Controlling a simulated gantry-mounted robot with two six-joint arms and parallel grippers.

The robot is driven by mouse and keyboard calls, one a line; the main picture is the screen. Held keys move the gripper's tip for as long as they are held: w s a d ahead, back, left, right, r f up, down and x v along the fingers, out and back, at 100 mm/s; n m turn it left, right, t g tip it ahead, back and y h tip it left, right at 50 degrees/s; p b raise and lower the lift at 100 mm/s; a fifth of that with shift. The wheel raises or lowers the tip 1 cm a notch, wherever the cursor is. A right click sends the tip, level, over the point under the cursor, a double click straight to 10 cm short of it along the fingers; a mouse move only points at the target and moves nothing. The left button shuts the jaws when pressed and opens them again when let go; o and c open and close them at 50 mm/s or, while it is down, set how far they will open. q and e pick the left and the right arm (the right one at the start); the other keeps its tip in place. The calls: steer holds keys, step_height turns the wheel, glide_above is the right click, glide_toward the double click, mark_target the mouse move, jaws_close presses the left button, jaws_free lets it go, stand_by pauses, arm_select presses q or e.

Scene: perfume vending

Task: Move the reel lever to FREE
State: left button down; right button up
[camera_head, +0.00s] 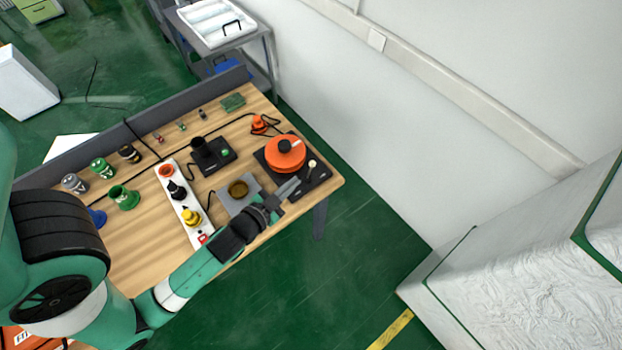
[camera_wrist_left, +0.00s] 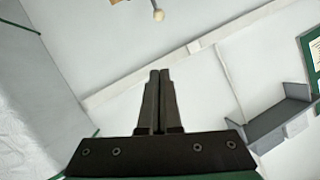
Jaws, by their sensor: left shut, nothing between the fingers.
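The orange reel (camera_head: 285,153) with a black hub sits on a dark base plate (camera_head: 268,165) at the right end of the wooden table. Its lever has a cream ball knob (camera_head: 312,163) and stands at the right side of the base. The knob also shows at the top of the left wrist view (camera_wrist_left: 158,15). My left gripper (camera_head: 293,184) is shut and empty, its fingertips just short of the knob and apart from it. In the left wrist view the two fingers (camera_wrist_left: 158,74) lie together. The FREE marking is too small to read. My right gripper is not in view.
A grey plate with a brown round dish (camera_head: 238,189) lies left of the gripper. A white power strip (camera_head: 188,222) with colored plugs, a black device (camera_head: 217,158) and several small containers fill the table. A white wall stands beyond the right edge.

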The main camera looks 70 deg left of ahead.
arm_select(q)
steer(key=s+f, duration=0.1)
steer(key=f, duration=0.1)
glide_above(310, 171)
steer(key=s+d, duration=0.1)
steer(key=d, duration=0.1)
step_height(310, 171, down, 6)
steer(key=shift+s+b, duration=0.2)
steer(key=shift+b, duration=0.25)
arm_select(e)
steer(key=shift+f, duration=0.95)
arm_select(q)
steer(key=shift+w, duration=0.1)
